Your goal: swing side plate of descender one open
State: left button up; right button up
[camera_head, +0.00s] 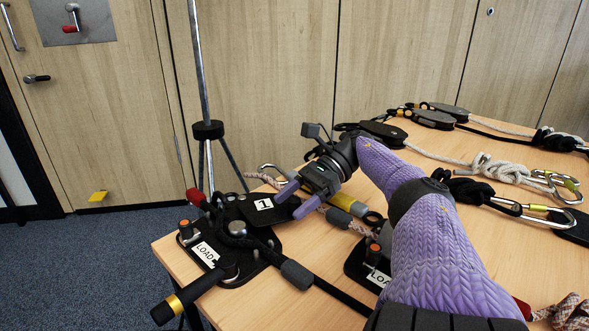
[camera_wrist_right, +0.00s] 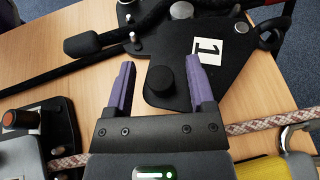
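Descender one (camera_head: 237,229) is a black device on a base plate marked LOAD at the table's left corner. Its dark side plate (camera_head: 249,211) bears a white label "1" and reaches out to the right, toward my right gripper (camera_head: 297,199). In the right wrist view the side plate (camera_wrist_right: 215,80) has a round black knob (camera_wrist_right: 160,80) at its near end. My right gripper (camera_wrist_right: 160,65) is open, its purple fingers on either side of the knob. I cannot tell whether they touch it. My left gripper is out of view.
A second base plate marked LOAD (camera_head: 369,276) stands to the right, partly behind my right arm. A patterned rope (camera_head: 330,213) and a yellow part (camera_head: 348,204) lie beside the gripper. Pulleys (camera_head: 432,118), carabiners (camera_head: 554,180) and ropes fill the table's right side.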

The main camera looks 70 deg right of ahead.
notch_tip(320, 180, up, 9)
jog(key=p, duration=0.5)
jog(key=shift+r, duration=0.55)
